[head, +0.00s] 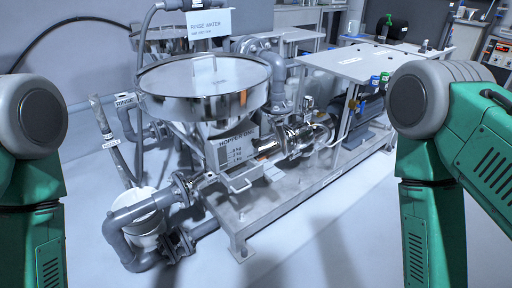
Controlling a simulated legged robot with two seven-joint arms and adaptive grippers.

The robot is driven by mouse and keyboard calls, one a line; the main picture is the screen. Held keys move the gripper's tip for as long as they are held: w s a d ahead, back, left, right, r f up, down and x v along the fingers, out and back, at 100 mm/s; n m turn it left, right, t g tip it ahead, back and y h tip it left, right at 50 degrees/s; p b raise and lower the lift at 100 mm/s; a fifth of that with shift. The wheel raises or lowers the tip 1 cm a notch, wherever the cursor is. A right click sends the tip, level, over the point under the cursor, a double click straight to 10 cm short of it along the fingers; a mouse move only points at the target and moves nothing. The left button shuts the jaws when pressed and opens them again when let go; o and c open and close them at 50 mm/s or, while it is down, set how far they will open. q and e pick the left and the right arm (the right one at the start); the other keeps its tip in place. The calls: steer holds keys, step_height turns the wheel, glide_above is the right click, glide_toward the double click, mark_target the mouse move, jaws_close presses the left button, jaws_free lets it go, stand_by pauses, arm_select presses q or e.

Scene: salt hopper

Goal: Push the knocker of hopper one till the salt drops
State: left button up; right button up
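A wide round metal hopper (205,88) with a flat lid stands in the middle of the head view, on a pipe and pump skid. A plate (238,148) with lettering that seems to read "HOPPER" is fixed below its bowl; the rest of the lettering is too small to read surely. I cannot pick out the knocker with certainty. No salt is visible. My green arms come down at the left and right edges, apart from the hopper. Both grippers are outside the picture.
A metal skid frame (290,208) spreads to the right, under a flat-topped table (366,62). The floor in front is clear.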

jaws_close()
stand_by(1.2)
